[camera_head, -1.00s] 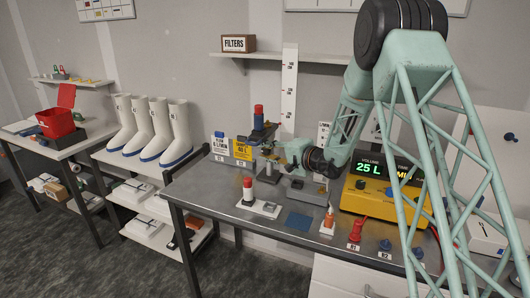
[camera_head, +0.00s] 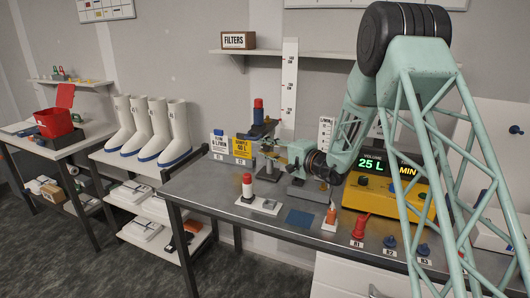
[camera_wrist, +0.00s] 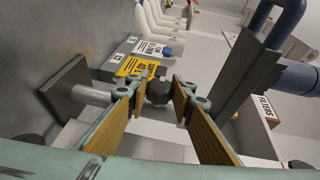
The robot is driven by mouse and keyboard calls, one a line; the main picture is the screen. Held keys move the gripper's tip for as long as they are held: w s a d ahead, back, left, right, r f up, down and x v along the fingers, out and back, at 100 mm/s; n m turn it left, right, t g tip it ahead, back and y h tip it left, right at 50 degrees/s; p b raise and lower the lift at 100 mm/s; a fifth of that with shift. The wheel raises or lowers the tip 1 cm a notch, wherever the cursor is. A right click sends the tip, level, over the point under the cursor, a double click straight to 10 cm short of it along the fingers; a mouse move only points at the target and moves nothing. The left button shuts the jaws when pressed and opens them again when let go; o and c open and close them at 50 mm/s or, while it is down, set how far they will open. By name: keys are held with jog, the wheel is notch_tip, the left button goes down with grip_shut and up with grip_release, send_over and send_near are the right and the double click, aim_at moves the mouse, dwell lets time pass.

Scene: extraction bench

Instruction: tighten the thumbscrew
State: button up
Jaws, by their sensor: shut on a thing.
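The thumbscrew shows as a dark round knob (camera_wrist: 158,92) between my fingertips in the wrist view. My gripper (camera_wrist: 160,84) is closed on it, with one finger on each side. In the head view my gripper (camera_head: 296,153) is small, level with the back part of the bench, beside a stand (camera_head: 268,150) that carries a dark bottle with a red cap (camera_head: 258,111). In the head view the thumbscrew is too small or hidden to make out. How far it is screwed in cannot be told.
A yellow meter (camera_head: 384,198) reading 25 L stands right of my gripper. A wall ruler (camera_head: 289,80) rises behind.

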aim_at(268, 149)
jog(key=shift+f+y+b, duration=0.1)
jog(key=shift+y+b, duration=0.4)
jog(key=shift+b, duration=0.65)
jog(key=shift+m+t, duration=0.3)
jog(key=shift+t, duration=0.1)
jog(key=shift+m+t+y, duration=0.3)
jog(key=shift+t+y, duration=0.2)
jog(key=o, duration=0.9)
jog(key=shift+c, duration=0.2)
jog(key=shift+s, duration=0.1)
jog(key=shift+v, duration=3.65)
